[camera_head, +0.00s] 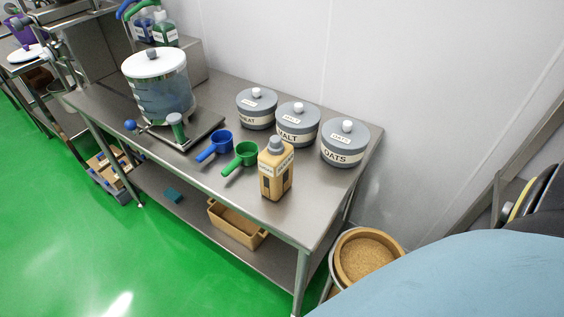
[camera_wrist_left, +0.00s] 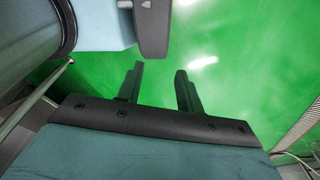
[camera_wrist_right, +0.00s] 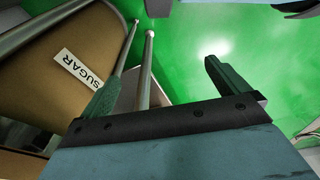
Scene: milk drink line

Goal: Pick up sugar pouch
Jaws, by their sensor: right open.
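A brown object with a white label reading SUGAR (camera_wrist_right: 40,55) fills the upper left of the right wrist view. Only part of it shows, so I cannot tell its full shape. My right gripper (camera_wrist_right: 165,68) is open, with nothing between its fingers except a view of metal tubes and the green floor behind. Its left finger overlaps the edge of the brown object in the picture; I cannot tell if they touch. My left gripper (camera_wrist_left: 158,78) is open and empty above the green floor. Neither gripper shows in the head view.
A steel table (camera_head: 225,185) holds a tan bottle (camera_head: 268,183), grey jars including oats (camera_head: 344,150), blue (camera_head: 217,143) and green (camera_head: 243,152) scoops, and a clear dispenser (camera_head: 160,95). A round brown tub (camera_head: 345,262) stands right of the table.

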